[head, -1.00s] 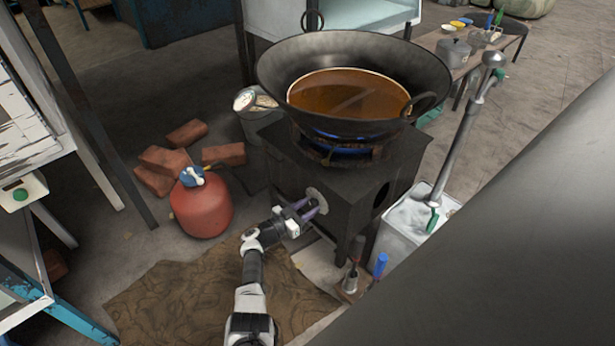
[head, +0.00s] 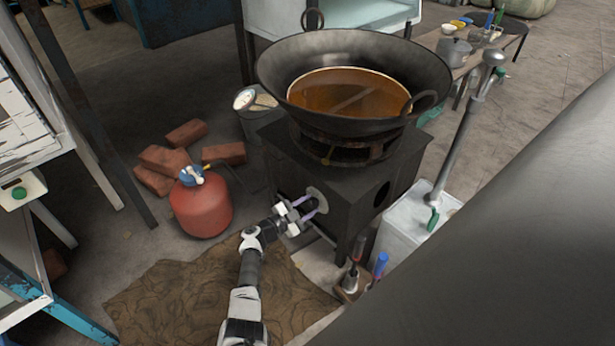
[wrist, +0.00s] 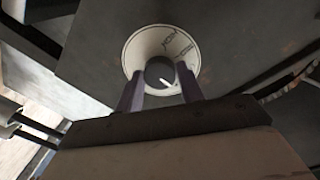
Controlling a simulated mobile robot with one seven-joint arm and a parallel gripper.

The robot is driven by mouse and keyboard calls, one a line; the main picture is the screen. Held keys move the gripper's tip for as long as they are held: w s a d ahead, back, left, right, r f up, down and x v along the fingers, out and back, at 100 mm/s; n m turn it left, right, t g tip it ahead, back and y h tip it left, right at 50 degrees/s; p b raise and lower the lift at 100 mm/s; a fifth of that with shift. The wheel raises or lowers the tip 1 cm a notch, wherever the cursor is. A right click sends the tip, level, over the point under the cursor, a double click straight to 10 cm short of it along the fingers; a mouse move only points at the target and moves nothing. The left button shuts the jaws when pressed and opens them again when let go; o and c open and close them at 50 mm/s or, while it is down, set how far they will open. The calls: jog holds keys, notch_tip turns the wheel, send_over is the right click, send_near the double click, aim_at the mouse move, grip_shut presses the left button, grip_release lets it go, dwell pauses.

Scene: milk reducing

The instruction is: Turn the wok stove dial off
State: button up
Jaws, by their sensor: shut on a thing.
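The wok stove (head: 335,205) is a dark metal box with a large wok (head: 300,80) of brown liquid on top. No blue flame shows under the wok. The stove dial (wrist: 160,73) is a dark knob with a white pointer mark, set on a pale round plate (wrist: 134,50) with lettering. In the head view the plate (head: 319,197) is on the stove's front face. My gripper (head: 308,206) is at the dial, and in the wrist view its purple fingers (wrist: 160,88) are on both sides of the knob, shut on it. The fingers hide part of the plate.
A red gas cylinder (head: 201,205) and several bricks (head: 165,160) are left of the stove. A brown mat (head: 180,295) lies in front. Tools with blue and dark handles (head: 380,265) stand at the stove's right foot, near a white container (head: 405,225).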

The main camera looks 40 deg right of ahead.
jog(key=shift+m, duration=0.4)
jog(key=o, duration=1)
jog(key=shift+a+r+p, duration=0.1)
jog(key=shift+a+p, duration=0.2)
jog(key=shift+a, duration=0.05)
jog(key=a+p, duration=0.3)
jog(key=a, duration=0.3)
jog(key=a+p, duration=0.3)
jog(key=a, duration=0.4)
jog(key=shift+s+a+r, duration=0.1)
jog(key=shift+s+r, duration=0.1)
